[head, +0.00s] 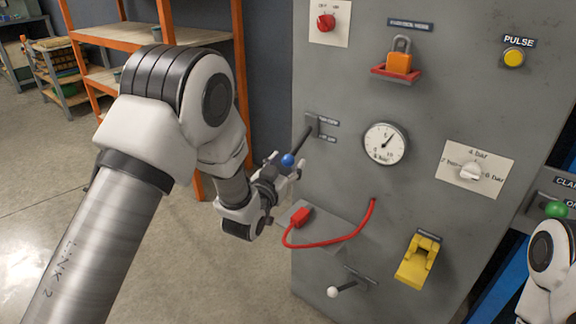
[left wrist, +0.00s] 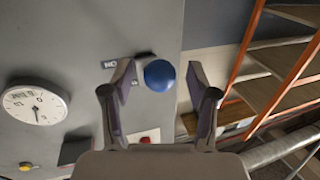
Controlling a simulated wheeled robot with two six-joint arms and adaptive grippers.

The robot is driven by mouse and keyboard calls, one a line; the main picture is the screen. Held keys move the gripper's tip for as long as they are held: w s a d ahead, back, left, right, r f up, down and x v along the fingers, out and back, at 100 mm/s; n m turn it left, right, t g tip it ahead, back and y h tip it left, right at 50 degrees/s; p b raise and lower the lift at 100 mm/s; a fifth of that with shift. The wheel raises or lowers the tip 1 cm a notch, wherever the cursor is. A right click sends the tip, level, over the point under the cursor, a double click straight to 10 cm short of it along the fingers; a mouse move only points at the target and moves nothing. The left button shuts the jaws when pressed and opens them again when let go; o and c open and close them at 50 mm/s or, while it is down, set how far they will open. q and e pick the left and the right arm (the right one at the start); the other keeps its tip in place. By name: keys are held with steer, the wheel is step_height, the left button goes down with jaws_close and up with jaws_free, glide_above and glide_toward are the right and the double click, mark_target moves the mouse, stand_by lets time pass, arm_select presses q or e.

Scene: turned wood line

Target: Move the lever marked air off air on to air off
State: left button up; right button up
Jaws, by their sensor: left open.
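The lever with the blue ball knob (head: 288,160) sticks out from the grey panel, its dark rod slanting down-left from its mount. Two small labels beside the mount are too small to read surely in the head view. In the left wrist view, a partly hidden upside-down label (left wrist: 110,65) seems to end in "ON". My left gripper (head: 283,172) is open at the knob. In the left wrist view the blue knob (left wrist: 159,75) lies between the two open fingertips, with gaps on both sides. My right gripper is out of view; only part of that arm shows at lower right.
A gauge (head: 386,143) is right of the lever. A white-knobbed lever (head: 333,291) is lower down, and a green-knobbed one (head: 556,209) at right. Orange shelving (head: 150,35) stands behind my left arm.

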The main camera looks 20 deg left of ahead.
arm_select(q)
steer(key=shift+w+d, duration=0.1)
steer(key=shift+w, duration=0.5)
jaws_close()
